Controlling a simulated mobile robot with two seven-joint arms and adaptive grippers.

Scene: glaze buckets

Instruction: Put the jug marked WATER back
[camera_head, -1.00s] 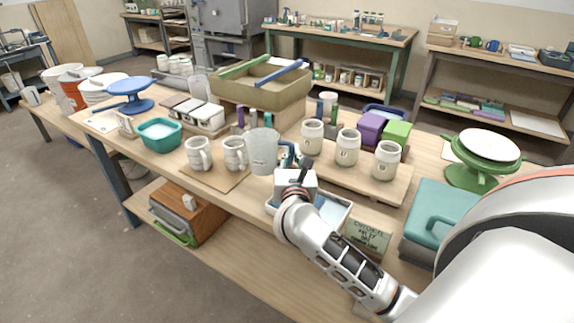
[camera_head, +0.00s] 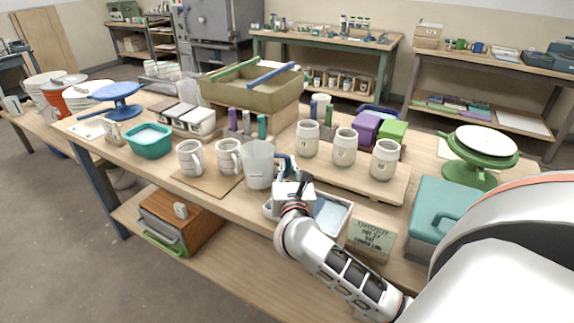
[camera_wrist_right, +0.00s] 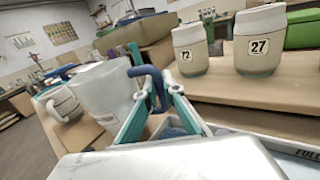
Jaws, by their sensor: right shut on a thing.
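A pale translucent jug (camera_head: 259,166) with a blue handle is near the table's front edge, right of two white mugs (camera_head: 229,157) (camera_head: 190,158). My right gripper (camera_head: 283,168) is shut on its handle. In the right wrist view, the jug (camera_wrist_right: 106,98) is upright or slightly tilted, with my right gripper's fingers (camera_wrist_right: 150,108) around the blue handle (camera_wrist_right: 157,82). No WATER marking is readable on the side I see. I cannot tell whether its base touches the table. My left gripper is not in view.
The mugs stand on a brown board (camera_head: 205,186). A white tray (camera_head: 332,218) sits under my right wrist, with a lettered card (camera_head: 371,238) beside it. Numbered jars (camera_head: 344,148) stand on a raised wooden board behind. A teal basin (camera_head: 150,142) is further left.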

